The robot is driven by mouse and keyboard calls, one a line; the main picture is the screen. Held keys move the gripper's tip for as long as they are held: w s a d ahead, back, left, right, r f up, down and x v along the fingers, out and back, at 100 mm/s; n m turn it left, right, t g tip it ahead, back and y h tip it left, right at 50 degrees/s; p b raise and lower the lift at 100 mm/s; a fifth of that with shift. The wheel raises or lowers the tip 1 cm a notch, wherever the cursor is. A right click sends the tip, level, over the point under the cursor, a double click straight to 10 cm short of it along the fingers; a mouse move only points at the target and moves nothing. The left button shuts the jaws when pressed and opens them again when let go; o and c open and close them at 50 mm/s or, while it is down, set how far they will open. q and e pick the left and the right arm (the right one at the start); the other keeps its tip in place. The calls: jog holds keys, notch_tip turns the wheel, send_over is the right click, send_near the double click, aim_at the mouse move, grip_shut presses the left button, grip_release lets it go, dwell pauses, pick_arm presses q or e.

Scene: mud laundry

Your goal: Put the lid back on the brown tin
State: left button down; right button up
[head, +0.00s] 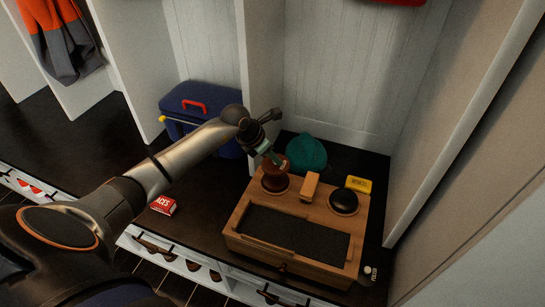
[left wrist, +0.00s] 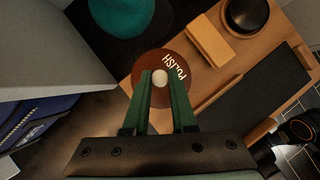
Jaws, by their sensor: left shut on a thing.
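The brown lid (head: 273,163) has a small pale knob, and in the left wrist view (left wrist: 178,66) its top reads "POLISH". My left gripper (head: 272,156) is shut on the lid's knob; its green fingers (left wrist: 160,77) pinch it from both sides. The brown tin (head: 275,184) stands at the back left of the wooden box, directly below the lid in the head view. The lid hides the tin in the left wrist view. I cannot tell whether lid and tin touch. My right gripper is not in view.
The wooden box (head: 236,232) also carries a wooden block (head: 311,187) and a round black item (head: 344,200). A teal cap (head: 306,151) and yellow box (head: 360,184) lie behind. A red box (head: 163,204) and blue cooler (head: 200,104) stand left. White panels rise behind.

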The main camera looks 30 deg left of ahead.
aim_at(271, 165)
pick_arm(q)
notch_tip(271, 165, down, 5)
jog(key=b, duration=0.3)
jog(key=shift+b, duration=0.3)
jog(key=shift+f+b, duration=0.45)
jog(key=shift+f, duration=0.05)
dwell(0.5)
jog(key=shift+f, duration=0.15)
dwell(0.4)
dwell(0.8)
jog(key=c, duration=1.1)
grip_release()
jog(key=o, duration=0.9)
jog(key=shift+o, duration=0.2)
